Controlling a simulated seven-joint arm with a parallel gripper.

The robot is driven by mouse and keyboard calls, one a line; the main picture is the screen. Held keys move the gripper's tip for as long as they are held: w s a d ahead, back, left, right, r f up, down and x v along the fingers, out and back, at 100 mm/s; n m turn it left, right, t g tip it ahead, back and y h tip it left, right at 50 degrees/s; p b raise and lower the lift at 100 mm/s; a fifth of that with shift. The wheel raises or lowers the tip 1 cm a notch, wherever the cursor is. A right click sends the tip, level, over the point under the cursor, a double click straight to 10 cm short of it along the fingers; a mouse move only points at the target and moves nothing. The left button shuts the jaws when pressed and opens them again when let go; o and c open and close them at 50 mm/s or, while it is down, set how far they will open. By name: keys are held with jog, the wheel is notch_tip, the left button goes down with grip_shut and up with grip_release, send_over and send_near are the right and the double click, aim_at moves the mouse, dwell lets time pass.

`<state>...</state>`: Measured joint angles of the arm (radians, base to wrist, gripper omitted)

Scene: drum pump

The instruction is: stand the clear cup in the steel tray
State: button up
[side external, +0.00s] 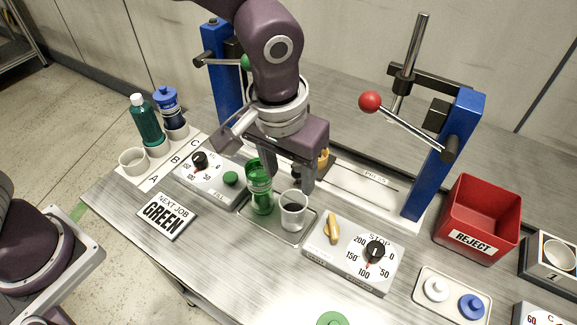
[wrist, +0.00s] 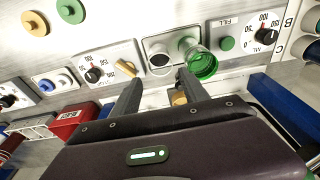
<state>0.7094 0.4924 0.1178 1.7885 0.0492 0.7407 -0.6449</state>
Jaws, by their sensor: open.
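The clear cup (side external: 293,212) stands upright in the right part of the steel tray (side external: 272,237). It looks dark inside. In the wrist view the cup (wrist: 159,59) lies just beyond the fingertips, roughly between their lines. My gripper (side external: 286,178) is open and empty, pointing down behind the cup, with one finger close to the cup's rear. I cannot tell whether it touches.
A FILL panel (side external: 208,187) stands left of the tray and a STOP dial panel (side external: 352,256) right of it. Blue press posts (side external: 443,160) rise behind. A red REJECT bin (side external: 478,215) is at the right. Bottles stand in a rack (side external: 155,172) at the left.

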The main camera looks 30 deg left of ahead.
jog(key=s+a+r, duration=0.2)
jog(key=a+r, duration=0.6)
jog(key=r, duration=0.1)
jog(key=s+a+r+t, duration=0.3)
jog(key=s+a+r, duration=0.1)
jog(key=s+a, duration=0.9)
jog(key=shift+s+a+t, duration=0.3)
jog(key=shift+s+t, duration=0.1)
jog(key=shift+s, duration=0.8)
